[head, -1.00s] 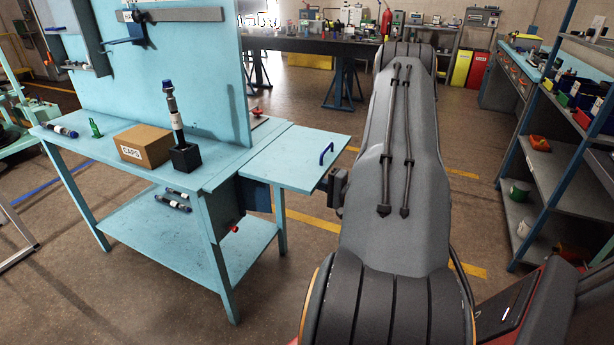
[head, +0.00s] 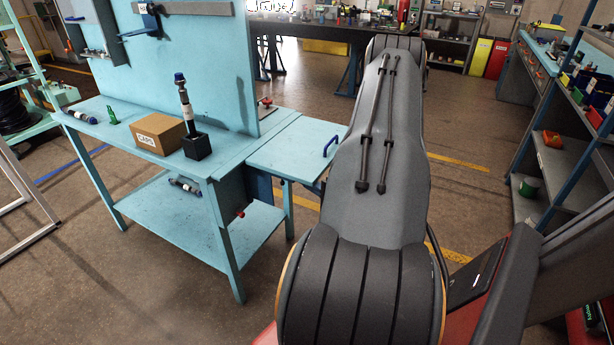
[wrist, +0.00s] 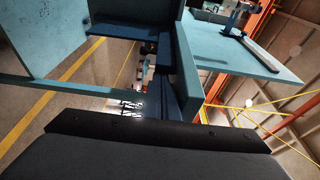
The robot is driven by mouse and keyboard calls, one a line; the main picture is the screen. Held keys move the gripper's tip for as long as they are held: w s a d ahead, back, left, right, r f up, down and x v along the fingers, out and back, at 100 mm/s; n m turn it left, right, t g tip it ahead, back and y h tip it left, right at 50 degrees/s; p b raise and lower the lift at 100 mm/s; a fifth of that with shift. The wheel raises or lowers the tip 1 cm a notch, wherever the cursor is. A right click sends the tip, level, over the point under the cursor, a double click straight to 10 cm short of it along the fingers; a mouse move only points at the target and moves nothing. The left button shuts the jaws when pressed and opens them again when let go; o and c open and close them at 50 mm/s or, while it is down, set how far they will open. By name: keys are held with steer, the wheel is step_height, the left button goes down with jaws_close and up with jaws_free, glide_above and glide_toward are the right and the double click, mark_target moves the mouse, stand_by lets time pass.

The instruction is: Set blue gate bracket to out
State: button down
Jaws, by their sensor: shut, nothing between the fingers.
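The light blue bench's side leaf (head: 292,146) lies about level with the top and carries a blue handle (head: 331,146). Below it, a dark blue part (head: 258,186) shows beside the bench's end; I cannot tell for sure whether it is the gate bracket or which way it is set. In the wrist view, dark blue parts (wrist: 168,88) stand close ahead beside light blue panels. My gripper's dark body (wrist: 160,136) fills the bottom of the wrist view, shut and empty, apart from the blue parts as far as I can see. In the head view my arm hides it.
A cardboard box (head: 158,134), a black holder (head: 197,146) with an upright hose, and a green bottle (head: 112,115) stand on the bench. A blue clamp-like piece (head: 151,20) hangs on the back panel rail. Shelves (head: 540,165) stand at right. Floor lies open between.

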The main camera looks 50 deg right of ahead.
steer(key=shift+w+a+f, duration=0.1)
steer(key=shift+a, duration=0.25)
steer(key=shift+d+y, duration=0.1)
steer(key=shift+y, duration=0.2)
steer(key=d+b, duration=0.1)
steer(key=d, duration=0.3)
steer(key=s+b, duration=0.2)
steer(key=s, duration=0.7)
steer(key=shift+a, duration=0.3)
steer(key=shift+s, duration=0.1)
